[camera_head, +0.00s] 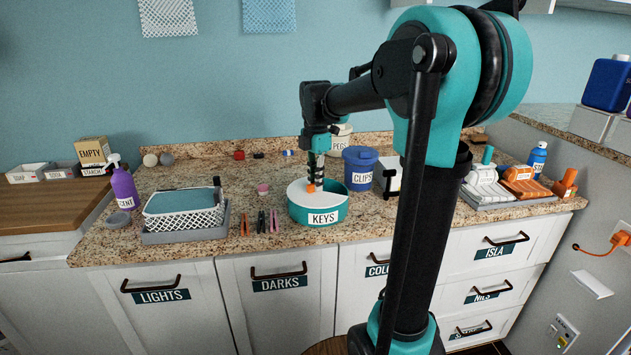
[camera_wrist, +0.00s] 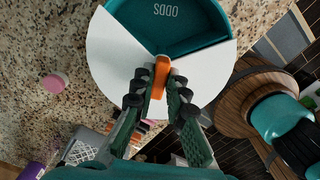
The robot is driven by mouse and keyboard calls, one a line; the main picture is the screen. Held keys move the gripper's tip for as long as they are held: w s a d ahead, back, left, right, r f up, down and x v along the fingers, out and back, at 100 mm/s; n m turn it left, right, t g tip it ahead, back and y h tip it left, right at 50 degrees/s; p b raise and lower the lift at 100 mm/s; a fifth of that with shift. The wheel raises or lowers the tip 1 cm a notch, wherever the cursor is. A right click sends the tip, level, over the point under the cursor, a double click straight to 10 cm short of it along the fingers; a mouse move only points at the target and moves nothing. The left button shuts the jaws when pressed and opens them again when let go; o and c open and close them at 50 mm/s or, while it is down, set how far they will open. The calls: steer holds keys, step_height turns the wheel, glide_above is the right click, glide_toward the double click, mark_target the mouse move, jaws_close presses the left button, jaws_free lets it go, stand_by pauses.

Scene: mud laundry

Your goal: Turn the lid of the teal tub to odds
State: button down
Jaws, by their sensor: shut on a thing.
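The round teal tub (camera_head: 297,213) stands on the granite counter with a KEYS label on its front. Its white lid (camera_head: 327,197) has an orange knob (camera_head: 310,188) in the middle. My gripper (camera_head: 316,182) points down over the lid and is shut on the knob. In the wrist view, the gripper (camera_wrist: 159,92) has a finger on each side of the orange knob (camera_wrist: 160,72). The white lid (camera_wrist: 115,60) has a wedge-shaped opening. Through it shows a teal compartment (camera_wrist: 170,32) marked ODDS. The other compartments are hidden under the lid.
Clothespins (camera_head: 261,221) and a pink-topped item (camera_head: 263,189) lie left of the tub, beside a white basket (camera_head: 183,221) on a grey tray. A blue CLIPS bucket (camera_head: 360,168) stands close behind right. Folded cloths (camera_head: 488,190) lie farther right. The counter front left of the tub has some free room.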

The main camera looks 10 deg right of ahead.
steer(key=shift+n, duration=0.6)
steer(key=c, duration=1.5)
jaws_free()
steer(key=shift+c, duration=0.2)
step_height(320, 180, up, 12)
